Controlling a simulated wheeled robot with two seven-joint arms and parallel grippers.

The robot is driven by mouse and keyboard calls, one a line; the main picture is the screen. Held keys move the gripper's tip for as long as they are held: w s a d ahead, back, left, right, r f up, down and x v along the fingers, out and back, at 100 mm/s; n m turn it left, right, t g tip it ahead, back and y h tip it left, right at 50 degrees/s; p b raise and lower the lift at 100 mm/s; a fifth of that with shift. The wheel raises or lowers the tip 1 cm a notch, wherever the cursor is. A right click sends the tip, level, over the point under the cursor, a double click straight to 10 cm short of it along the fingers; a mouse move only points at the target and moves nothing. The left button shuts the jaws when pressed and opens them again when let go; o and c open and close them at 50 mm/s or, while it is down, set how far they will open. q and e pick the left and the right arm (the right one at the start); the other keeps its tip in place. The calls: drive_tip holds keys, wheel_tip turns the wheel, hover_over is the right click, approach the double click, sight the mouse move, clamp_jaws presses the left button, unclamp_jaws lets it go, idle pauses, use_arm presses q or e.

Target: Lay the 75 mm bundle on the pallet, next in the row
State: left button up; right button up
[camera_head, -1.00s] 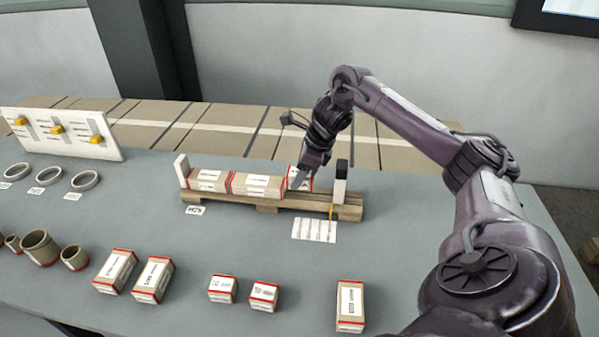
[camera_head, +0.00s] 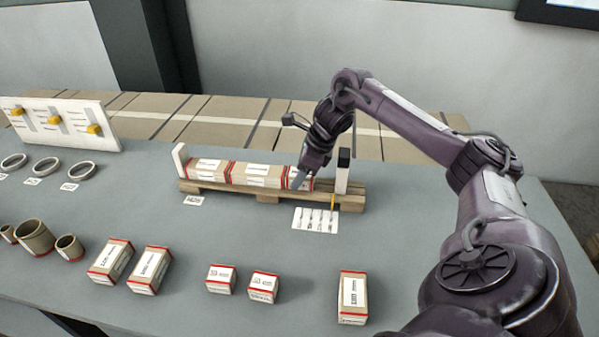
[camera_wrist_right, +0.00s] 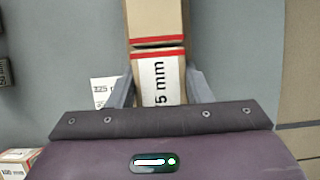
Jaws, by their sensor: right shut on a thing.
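The 75 mm bundle (camera_wrist_right: 160,85), brown with a white label and red edge bands, is between the fingers of my right gripper (camera_wrist_right: 160,88). In the head view, the right gripper (camera_head: 298,180) is shut on this bundle (camera_head: 304,185) at the right end of the row on the wooden pallet (camera_head: 230,192). The bundle looks level with the row and close against the neighbouring bundle (camera_head: 258,175); a thin dark line parts them in the wrist view. Its underside contact is hidden. Another bundle (camera_head: 207,171) lies further left. My left gripper is not in view.
A white end board (camera_head: 181,160) stands at the pallet's left end and a black-topped white post (camera_head: 343,172) to the right of the gripper. A printed card (camera_head: 315,219) lies in front. Several loose bundles (camera_head: 353,297) stand along the table's front.

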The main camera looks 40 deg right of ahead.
drive_tip(key=shift+f, duration=0.2)
drive_tip(key=o, duration=1.4)
drive_tip(key=shift+d+r, duration=0.1)
drive_tip(key=shift+r, duration=0.15)
drive_tip(key=p+v, duration=0.1)
drive_tip(key=v, duration=0.6)
drive_tip(key=shift+s+r, duration=0.1)
drive_tip(key=shift+r, duration=0.05)
drive_tip(key=shift+p, duration=0.3)
